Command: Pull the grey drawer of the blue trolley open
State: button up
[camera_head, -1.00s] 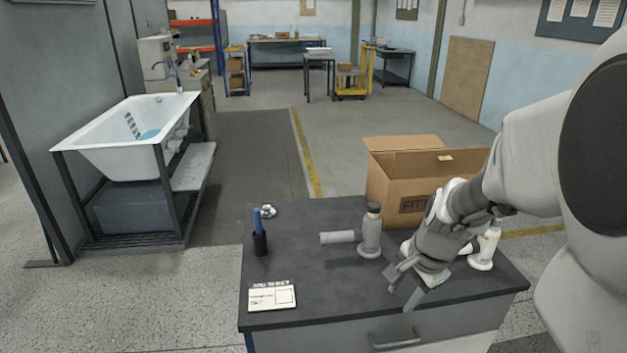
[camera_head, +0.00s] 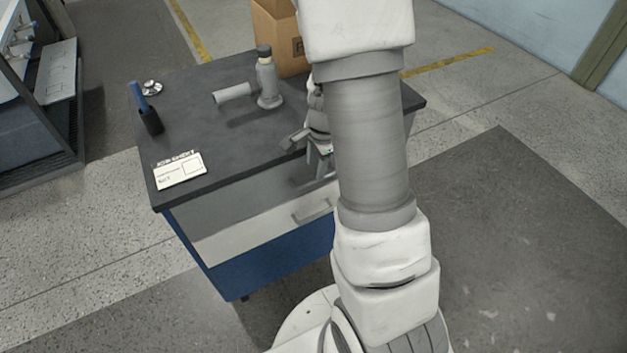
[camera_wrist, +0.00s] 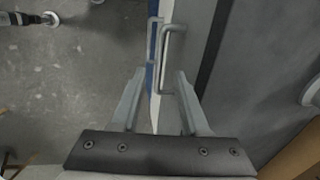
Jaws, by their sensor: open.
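The blue trolley (camera_head: 280,262) stands in front of me in the head view, with a dark top, a grey drawer (camera_head: 245,195) under it, a light panel below and blue at the bottom. In the wrist view the grey drawer front (camera_wrist: 193,28) runs along the right of a grey bar handle (camera_wrist: 165,62). My gripper (camera_wrist: 155,76) is open and empty, its fingertips on either side of the handle's near end; contact cannot be told. In the head view my gripper (camera_head: 322,160) is at the trolley's front edge, partly hidden by my arm.
A cardboard box (camera_head: 278,35) is behind. A second handle (camera_head: 312,209) is on the light panel. Floor in front is clear.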

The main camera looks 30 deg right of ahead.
aim_at(313, 181)
jog(key=f, duration=0.3)
jog(key=w+f+b, duration=0.1)
jog(key=f, duration=0.1)
jog(key=shift+f, duration=0.4)
grip_shut()
dwell(1.0)
